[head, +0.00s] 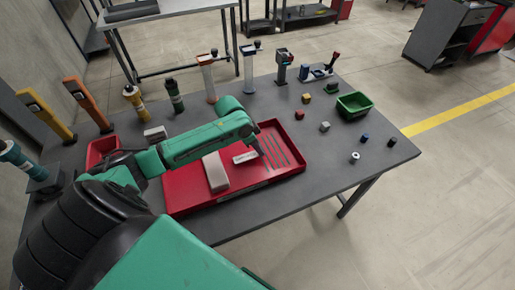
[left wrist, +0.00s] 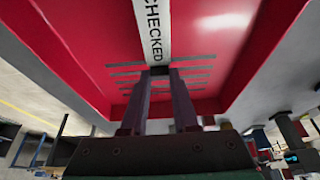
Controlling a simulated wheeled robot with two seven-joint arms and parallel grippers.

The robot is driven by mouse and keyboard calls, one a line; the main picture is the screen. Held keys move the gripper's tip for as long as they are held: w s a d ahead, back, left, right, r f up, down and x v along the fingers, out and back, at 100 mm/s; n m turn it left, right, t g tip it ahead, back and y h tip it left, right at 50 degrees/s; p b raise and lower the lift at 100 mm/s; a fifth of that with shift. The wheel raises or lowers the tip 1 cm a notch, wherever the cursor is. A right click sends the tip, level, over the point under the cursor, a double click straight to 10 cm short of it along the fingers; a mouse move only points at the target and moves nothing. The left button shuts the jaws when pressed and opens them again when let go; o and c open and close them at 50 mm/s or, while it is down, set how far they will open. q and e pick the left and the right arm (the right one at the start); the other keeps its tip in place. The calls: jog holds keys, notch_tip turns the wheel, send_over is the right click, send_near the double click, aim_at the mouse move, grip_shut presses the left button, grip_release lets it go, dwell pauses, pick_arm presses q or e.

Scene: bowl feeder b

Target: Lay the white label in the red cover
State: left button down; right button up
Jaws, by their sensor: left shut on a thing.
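The red cover (head: 280,173) is a wide, shallow tray on the dark table, with several dark grooves in its floor at the right. It fills the upper part of the left wrist view (left wrist: 75,45). The white label (head: 244,157) is a small strip over the cover floor; in the left wrist view it reads "CHECKED" (left wrist: 154,30). My left gripper (head: 259,153) is over the cover, shut on the label's near end (left wrist: 159,73). Whether the label touches the floor I cannot tell. My right gripper is not in view.
A pale block (head: 215,172) lies in the cover, left of the label. A green bin (head: 354,105) and several small parts stand at the right of the table (head: 330,190). Several upright tools line the back edge. A smaller red bin (head: 100,149) is at left.

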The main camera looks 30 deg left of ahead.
aim_at(246, 157)
pick_arm(q)
jog(key=shift+f, duration=0.7)
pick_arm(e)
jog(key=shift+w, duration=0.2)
pick_arm(q)
jog(key=shift+f, duration=0.2)
jog(key=c, duration=0.7)
grip_release()
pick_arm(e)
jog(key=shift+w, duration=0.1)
pick_arm(q)
jog(key=shift+r, duration=0.1)
jog(key=v, duration=1.2)
jog(key=shift+d+r, duration=0.1)
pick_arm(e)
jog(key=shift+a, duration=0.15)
